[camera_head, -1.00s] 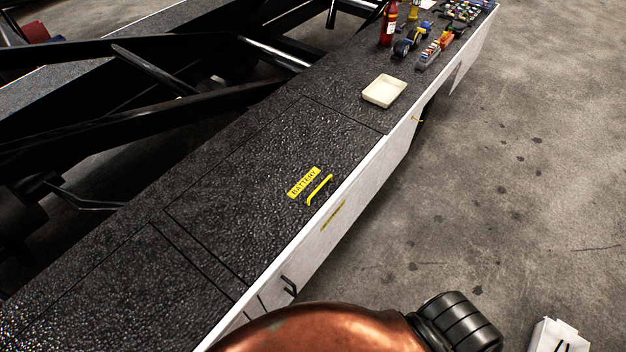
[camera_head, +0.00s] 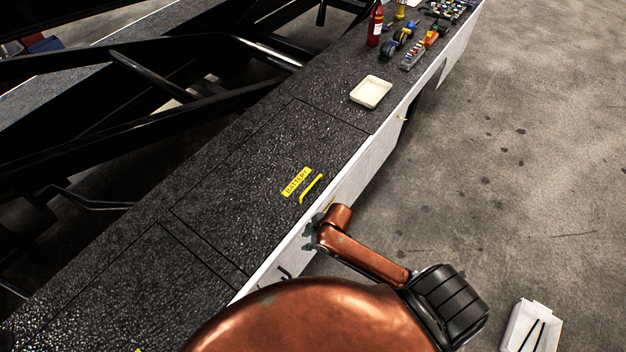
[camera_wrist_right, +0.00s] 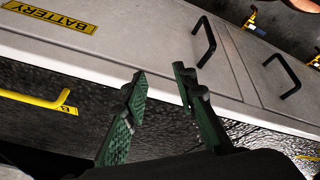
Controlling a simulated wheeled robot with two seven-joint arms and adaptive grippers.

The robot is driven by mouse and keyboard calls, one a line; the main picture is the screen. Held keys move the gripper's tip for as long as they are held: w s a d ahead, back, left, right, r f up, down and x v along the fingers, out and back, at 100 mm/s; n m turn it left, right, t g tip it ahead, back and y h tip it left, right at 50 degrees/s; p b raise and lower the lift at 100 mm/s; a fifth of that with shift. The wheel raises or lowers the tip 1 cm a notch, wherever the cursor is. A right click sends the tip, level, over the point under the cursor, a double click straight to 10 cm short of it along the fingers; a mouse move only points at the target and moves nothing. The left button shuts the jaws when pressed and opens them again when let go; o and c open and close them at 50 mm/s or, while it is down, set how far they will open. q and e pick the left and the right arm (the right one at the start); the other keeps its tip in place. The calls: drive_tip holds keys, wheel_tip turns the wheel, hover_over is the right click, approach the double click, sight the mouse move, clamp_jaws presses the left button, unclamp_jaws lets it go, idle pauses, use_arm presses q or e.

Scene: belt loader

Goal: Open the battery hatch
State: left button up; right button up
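The battery hatch (camera_head: 250,165) is a black textured panel outlined in the deck, lying flush and shut. A yellow BATTERY label (camera_head: 296,182) and a yellow bar handle (camera_head: 311,188) sit near its outer edge. The handle also shows at the left of the right wrist view (camera_wrist_right: 35,101). My right gripper (camera_wrist_right: 160,72) is open and empty, its dark green fingers apart, with the handle to the left of them. In the head view it is at the deck's white side, just below the handle, and mostly hidden by its wrist. My left gripper is not in view.
A cream tray (camera_head: 371,92), a red bottle (camera_head: 375,27) and several small items stand farther along the deck. Black handles (camera_wrist_right: 203,41) stick out from the white side panel (camera_wrist_right: 130,50). A white box (camera_head: 531,328) is on the floor at lower right.

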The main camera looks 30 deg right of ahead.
drive_tip(key=w+n, duration=0.2)
drive_tip(key=w+d+r+n, duration=0.1)
drive_tip(key=w+n, duration=0.1)
drive_tip(key=w, duration=0.1)
drive_tip(key=w+d+r+n+g, duration=0.1)
drive_tip(key=w+n, duration=0.1)
drive_tip(key=w, duration=0.1)
drive_tip(key=shift+n, duration=0.4)
drive_tip(key=w+d, duration=0.1)
drive_tip(key=w+d+r+n, duration=0.1)
drive_tip(key=w+d, duration=0.1)
drive_tip(key=w+d+r+n+h, duration=0.1)
drive_tip(key=w+d, duration=0.1)
drive_tip(key=shift+d+r, duration=0.1)
drive_tip(key=shift+r, duration=0.1)
drive_tip(key=n, duration=0.2)
approach(312, 185)
drive_tip(key=shift+g+h, duration=0.3)
drive_tip(key=shift+h, duration=0.1)
drive_tip(key=f, duration=0.2)
drive_tip(key=w+a+f, duration=0.1)
drive_tip(key=f, duration=0.2)
drive_tip(key=w+f, duration=0.1)
drive_tip(key=f, duration=0.1)
drive_tip(key=shift+a+f, duration=0.15)
drive_tip(key=shift+f, duration=0.05)
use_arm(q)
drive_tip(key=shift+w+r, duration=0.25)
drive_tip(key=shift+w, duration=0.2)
